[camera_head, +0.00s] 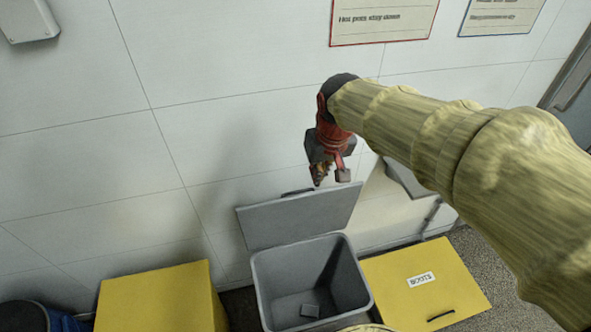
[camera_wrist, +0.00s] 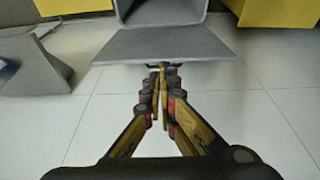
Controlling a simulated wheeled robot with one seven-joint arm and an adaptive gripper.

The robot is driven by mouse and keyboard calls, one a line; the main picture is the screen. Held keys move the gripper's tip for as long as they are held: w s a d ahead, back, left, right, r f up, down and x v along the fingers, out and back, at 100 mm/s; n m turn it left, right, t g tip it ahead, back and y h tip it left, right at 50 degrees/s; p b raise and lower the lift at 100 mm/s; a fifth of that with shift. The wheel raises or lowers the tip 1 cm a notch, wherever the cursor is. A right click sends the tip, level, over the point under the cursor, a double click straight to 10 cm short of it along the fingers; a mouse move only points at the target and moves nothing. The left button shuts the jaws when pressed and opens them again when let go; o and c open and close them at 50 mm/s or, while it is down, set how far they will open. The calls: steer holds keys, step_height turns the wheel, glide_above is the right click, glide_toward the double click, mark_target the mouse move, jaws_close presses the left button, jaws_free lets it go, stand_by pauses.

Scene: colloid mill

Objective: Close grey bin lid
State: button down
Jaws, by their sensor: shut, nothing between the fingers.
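The grey bin (camera_head: 283,272) stands between two yellow boxes with its mouth open. My gripper (camera_head: 330,181) is just above the lid's upper edge, right of the handle in the head view. In the wrist view my gripper (camera_wrist: 161,70) has its fingers together and empty, pointing at the lid (camera_wrist: 165,44) edge by the handle; contact cannot be told. The bin (camera_wrist: 163,10) shows beyond.
A yellow box (camera_head: 160,298) stands left of the bin and a yellow box labelled BOOTS (camera_head: 390,284) right of it. The white panelled wall (camera_head: 215,140) is close behind the lid. A dark blue container (camera_head: 35,318) is at lower left.

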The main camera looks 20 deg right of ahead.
steer(key=w+f+g+p, duration=0.1)
steer(key=w+f+p, duration=0.4)
steer(key=w, duration=0.4)
steer(key=w+f+g+p, duration=0.2)
steer(key=w+f, duration=0.5)
steer(key=w, duration=0.2)
step_height(320, 180, down, 10)
steer(key=b, duration=0.1)
steer(key=shift+r+b, duration=0.2)
steer(key=shift+b, duration=0.1)
